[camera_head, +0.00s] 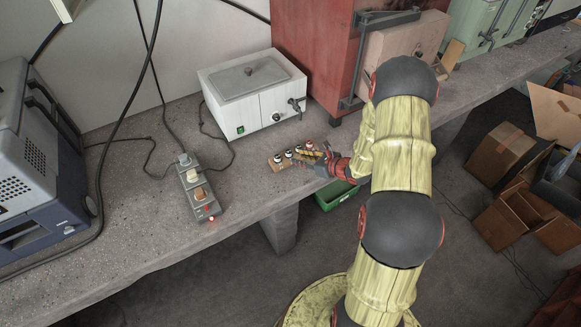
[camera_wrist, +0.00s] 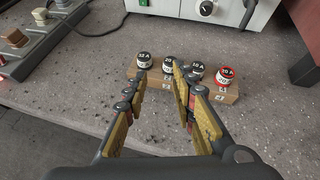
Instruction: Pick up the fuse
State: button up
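Several small round fuses stand in a row on a wooden block (camera_head: 271,165), which also shows in the wrist view (camera_wrist: 190,86). In the wrist view, the left fuse (camera_wrist: 144,60) and the middle two (camera_wrist: 168,64) (camera_wrist: 197,70) have black tops with white lettering. The right fuse (camera_wrist: 225,75) has a red top. My gripper (camera_wrist: 160,72) is open, its yellow-padded fingers pointing at the block from the near side. No fuse is clearly between the pads. In the head view my gripper (camera_head: 322,157) is at the block's right end and partly covers it.
A white bath-like box (camera_head: 238,100) with a tap stands behind the block. A switched power strip (camera_head: 197,188) with cables lies to the left. A red cabinet (camera_head: 310,50) is behind right. A green bin (camera_head: 335,195) is below the bench edge. Bare concrete surrounds the block's front.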

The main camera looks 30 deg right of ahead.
aim_at(290, 152)
jog(key=shift+m+h, duration=0.4)
jog(key=shift+m, duration=0.2)
jog(key=b+x, duration=0.1)
jog(key=x, duration=0.1)
jog(key=d+x, duration=0.1)
jog(key=x, duration=0.2)
jog(key=b+x, duration=0.1)
jog(key=x, duration=0.2)
jog(key=shift+w+d+b, duration=0.2)
jog(key=shift+w+b, duration=0.05)
jog(key=shift+b, duration=0.1)
jog(key=shift+c, duration=0.5)
jog(key=c, duration=0.6)
